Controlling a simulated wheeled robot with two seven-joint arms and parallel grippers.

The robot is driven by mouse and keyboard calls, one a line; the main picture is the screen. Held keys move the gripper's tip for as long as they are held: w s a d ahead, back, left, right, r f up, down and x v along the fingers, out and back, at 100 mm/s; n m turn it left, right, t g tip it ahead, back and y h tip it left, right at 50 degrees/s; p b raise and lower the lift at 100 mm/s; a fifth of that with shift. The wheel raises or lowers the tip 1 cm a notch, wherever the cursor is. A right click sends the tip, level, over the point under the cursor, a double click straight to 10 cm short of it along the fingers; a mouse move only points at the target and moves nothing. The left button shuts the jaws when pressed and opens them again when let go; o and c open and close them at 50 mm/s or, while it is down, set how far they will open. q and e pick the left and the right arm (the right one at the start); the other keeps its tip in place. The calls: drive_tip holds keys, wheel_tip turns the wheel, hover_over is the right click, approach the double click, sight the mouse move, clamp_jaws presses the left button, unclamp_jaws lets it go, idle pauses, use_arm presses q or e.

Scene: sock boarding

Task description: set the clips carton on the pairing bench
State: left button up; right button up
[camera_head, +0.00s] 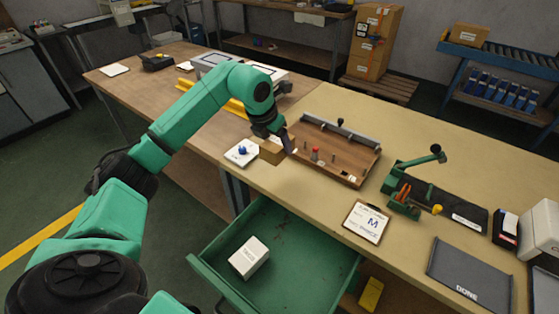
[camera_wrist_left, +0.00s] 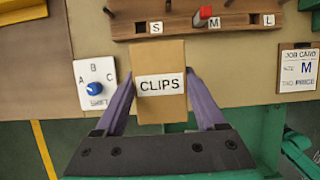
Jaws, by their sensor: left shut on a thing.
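The clips carton (camera_head: 270,152) is a small brown box with a white CLIPS label, which reads clearly in the left wrist view (camera_wrist_left: 160,105). My left gripper (camera_head: 285,146) is shut on it, with one purple finger on each side in the left wrist view (camera_wrist_left: 160,95). The carton is at the front edge of the tan bench (camera_head: 430,110), between the switch plate and the wooden rack. I cannot tell whether it touches the bench top. My right gripper is out of view.
The wooden rack (camera_head: 350,171) marked S, M, L lies just beyond the carton. A white switch plate (camera_head: 240,154) with a blue knob is left of it. A job card (camera_head: 367,223) lies to the right. Below, an open green drawer (camera_head: 310,272) holds a white box (camera_head: 249,258).

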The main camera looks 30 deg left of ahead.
sight(270, 147)
use_arm(q)
wheel_tip(270, 147, down, 6)
drive_tip(key=shift+f, duration=0.6)
drive_tip(key=o, duration=1.5)
drive_tip(key=shift+r+p, duration=0.3)
drive_tip(key=shift+p, duration=0.05)
drive_tip(key=shift+s+r, duration=0.2)
drive_tip(key=shift+r, duration=0.15)
drive_tip(key=b+v, duration=0.1)
drive_tip(key=v, duration=1)
drive_tip(key=shift+s, duration=0.1)
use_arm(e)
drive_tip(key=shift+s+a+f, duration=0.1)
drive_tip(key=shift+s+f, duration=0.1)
use_arm(q)
drive_tip(key=shift+f, duration=0.1)
